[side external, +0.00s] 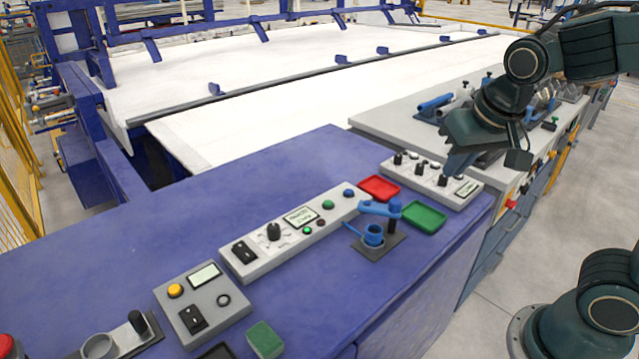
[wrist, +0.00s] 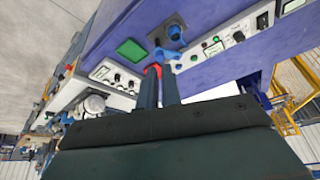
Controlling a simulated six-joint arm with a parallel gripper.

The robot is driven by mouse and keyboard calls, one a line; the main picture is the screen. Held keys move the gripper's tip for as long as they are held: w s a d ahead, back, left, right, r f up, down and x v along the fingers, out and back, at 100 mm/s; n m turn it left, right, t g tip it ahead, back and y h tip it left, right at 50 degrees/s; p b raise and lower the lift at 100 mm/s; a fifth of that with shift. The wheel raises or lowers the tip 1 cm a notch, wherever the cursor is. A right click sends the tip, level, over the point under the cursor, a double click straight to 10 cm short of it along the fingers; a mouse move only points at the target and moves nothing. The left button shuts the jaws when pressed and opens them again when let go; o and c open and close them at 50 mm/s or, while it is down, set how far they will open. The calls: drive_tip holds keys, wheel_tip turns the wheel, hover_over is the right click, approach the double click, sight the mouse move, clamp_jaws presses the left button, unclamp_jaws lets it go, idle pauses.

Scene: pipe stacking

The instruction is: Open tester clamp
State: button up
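The tester clamp (side external: 373,236) stands on a dark square plate on the blue bench, in the right half of the side view. It is a blue ring-shaped holder beside a blue post. A blue lever arm (side external: 379,208) lies across its top. In the wrist view the clamp (wrist: 170,55) shows beyond my fingertips. My gripper (side external: 458,168) hangs above the bench's right end, over the grey control box, apart from the clamp. In the wrist view its two dark blue fingers (wrist: 161,78) have a narrow gap between them and hold nothing.
A red tray (side external: 380,188) and a green tray (side external: 424,217) lie beside the clamp. A grey control box (side external: 430,181) sits behind them, and a long control panel (side external: 290,231) to the left.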

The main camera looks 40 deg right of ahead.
sight(375, 211)
drive_tip(key=w+f+n, duration=0.1)
drive_tip(key=w+f, duration=0.1)
drive_tip(key=w+f+n, duration=0.2)
drive_tip(key=f, duration=0.1)
drive_tip(key=w+f+n+t+h, duration=0.1)
drive_tip(key=w+f, duration=0.1)
drive_tip(key=shift+w+a+f+n, duration=0.2)
drive_tip(key=shift+w+f+n, duration=0.1)
drive_tip(key=shift+w+f, duration=0.1)
clamp_jaws()
drive_tip(key=w+a+f+n+t, duration=0.1)
drive_tip(key=w+f+n, duration=0.3)
drive_tip(key=f, duration=0.3)
drive_tip(key=shift+a+n+t, duration=0.2)
drive_tip(key=shift+n+t, duration=0.1)
drive_tip(key=shift+n, duration=0.3)
drive_tip(key=shift+f, duration=0.1)
drive_tip(key=x, duration=1)
drive_tip(key=shift+w+d, duration=0.2)
drive_tip(key=shift+d, duration=0.25)
drive_tip(key=shift+w+d, duration=0.25)
drive_tip(key=shift+d, duration=0.2)
drive_tip(key=shift+w+d, duration=0.5)
drive_tip(key=shift+d, duration=0.35)
